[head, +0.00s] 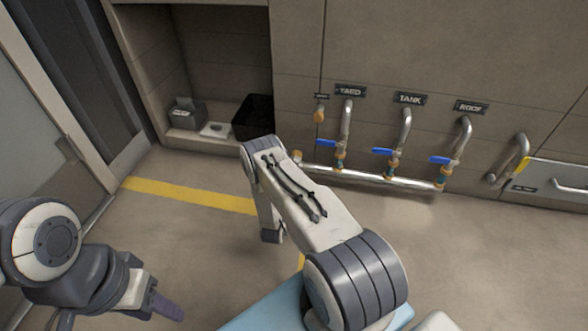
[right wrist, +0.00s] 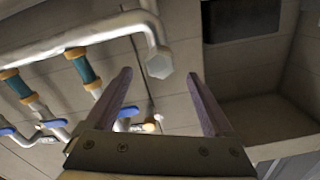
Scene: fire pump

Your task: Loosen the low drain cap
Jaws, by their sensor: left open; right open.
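The drain cap (right wrist: 159,63) shows in the right wrist view as a grey hexagonal end on a short bend of the thick pale pipe (right wrist: 75,38). My right gripper (right wrist: 165,82) is open and empty. In that picture the cap appears between its two purple fingers, apparently beyond their tips; the exact gap is hard to tell. In the head view my right arm reaches toward the low pipe (head: 370,178), and I cannot make out the cap or the right fingertips there. My left gripper (head: 160,303) is at the lower left, away from the pipes, with nothing visible in it.
Three labelled pipes with blue-handled valves (head: 383,151) rise from the low pipe along the wall. A yellow-handled valve (head: 523,165) is farther right. A black bin (head: 253,116) and a grey box (head: 187,112) are in the alcove. The floor (head: 200,245) is clear.

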